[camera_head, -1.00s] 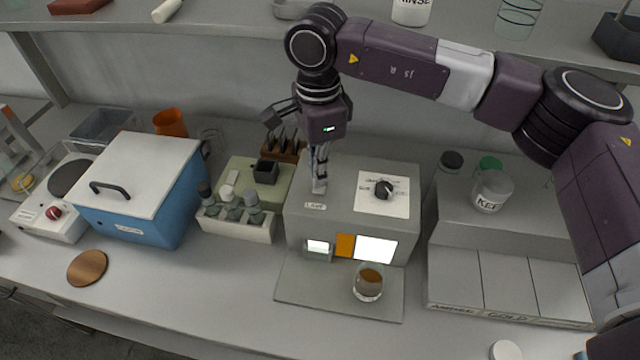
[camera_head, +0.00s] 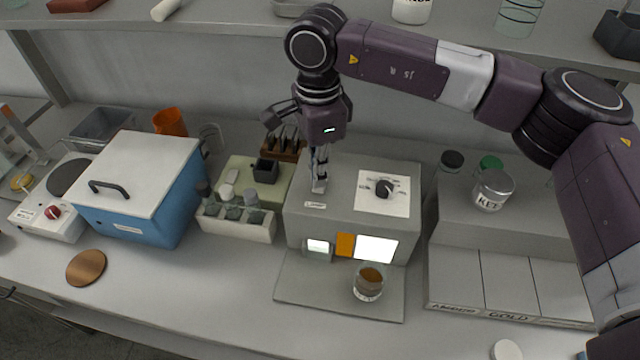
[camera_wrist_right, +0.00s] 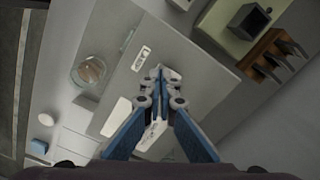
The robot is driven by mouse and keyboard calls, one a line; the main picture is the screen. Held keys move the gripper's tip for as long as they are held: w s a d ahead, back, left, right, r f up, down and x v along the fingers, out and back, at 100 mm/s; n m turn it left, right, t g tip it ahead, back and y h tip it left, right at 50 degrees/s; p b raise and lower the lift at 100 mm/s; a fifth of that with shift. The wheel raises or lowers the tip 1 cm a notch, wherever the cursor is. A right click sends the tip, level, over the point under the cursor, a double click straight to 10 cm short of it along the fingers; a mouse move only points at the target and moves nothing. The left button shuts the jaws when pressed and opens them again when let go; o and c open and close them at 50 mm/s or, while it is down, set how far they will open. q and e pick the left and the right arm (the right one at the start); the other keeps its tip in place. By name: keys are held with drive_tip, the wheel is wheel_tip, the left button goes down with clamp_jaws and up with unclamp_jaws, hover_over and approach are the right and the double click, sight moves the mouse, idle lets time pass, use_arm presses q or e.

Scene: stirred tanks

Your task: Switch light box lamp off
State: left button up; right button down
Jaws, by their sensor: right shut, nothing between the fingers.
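The light box (camera_head: 335,222) is a grey box on the bench, with a small label (camera_head: 315,205) on its top near the left front edge. Its front windows (camera_head: 375,249) glow white, with an orange patch between them. A black knob (camera_head: 383,188) sits on a white dial plate on its top. My right gripper (camera_head: 319,188) is shut and empty, pointing down at the box top just behind the label. In the right wrist view its closed fingertips (camera_wrist_right: 161,76) are beside the label; the lamp switch is not clearly visible and may be hidden by them. My left gripper is not in view.
A glass with brown contents (camera_head: 368,283) stands on the plate before the box. A bottle rack (camera_head: 236,228) and a blue box (camera_head: 140,222) stand to the left. A stepped grey stand (camera_head: 480,240) with jars is to the right. The front bench is mostly clear.

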sight(319, 189)
drive_tip(key=shift+f+b, duration=0.75)
drive_tip(key=shift+f, duration=0.15)
drive_tip(key=shift+r, duration=0.1)
drive_tip(key=shift+r+p, duration=1.5)
drive_tip(key=shift+r, duration=1.95)
